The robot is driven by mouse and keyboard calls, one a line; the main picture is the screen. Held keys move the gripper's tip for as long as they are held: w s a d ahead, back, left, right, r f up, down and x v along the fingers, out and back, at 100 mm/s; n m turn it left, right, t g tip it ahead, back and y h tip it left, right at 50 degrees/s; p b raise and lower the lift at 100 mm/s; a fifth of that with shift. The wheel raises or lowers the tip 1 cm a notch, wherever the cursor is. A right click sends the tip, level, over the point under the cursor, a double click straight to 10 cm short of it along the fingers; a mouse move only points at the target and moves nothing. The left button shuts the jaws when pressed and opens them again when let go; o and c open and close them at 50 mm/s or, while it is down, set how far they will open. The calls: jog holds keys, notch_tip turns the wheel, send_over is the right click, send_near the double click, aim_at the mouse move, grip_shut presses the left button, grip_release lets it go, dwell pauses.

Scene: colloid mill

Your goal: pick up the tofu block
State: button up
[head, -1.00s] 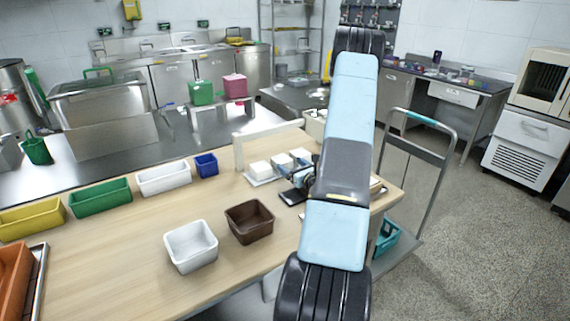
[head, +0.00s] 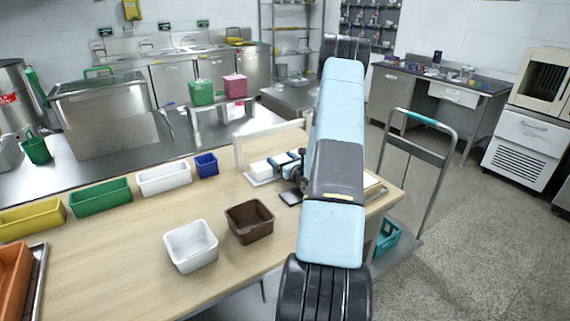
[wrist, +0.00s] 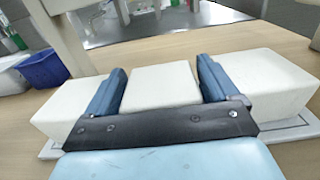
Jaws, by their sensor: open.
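Several white tofu-like blocks stand in a row on a thin pale tray (wrist: 48,150) on the wooden table. In the wrist view the middle block (wrist: 160,88) lies between the two blue fingers of my gripper (wrist: 161,70), which are spread with one on each side of it. Whether the fingers touch it is unclear. A left block (wrist: 60,108) and a right block (wrist: 268,82) lie outside the fingers. In the head view the left block (head: 261,168) shows clearly; my gripper (head: 290,160) and arm partly cover the others.
A white frame (head: 268,147) stands just behind the tray. A blue bin (head: 206,164) is to the left, also in the wrist view (wrist: 42,70). A brown bin (head: 250,222) and a white bin (head: 190,246) stand nearer. A dark flat item (head: 290,198) lies before the tray.

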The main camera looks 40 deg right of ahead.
jog(key=c, duration=0.4)
jog(key=shift+c, duration=0.4)
jog(key=shift+r, duration=0.15)
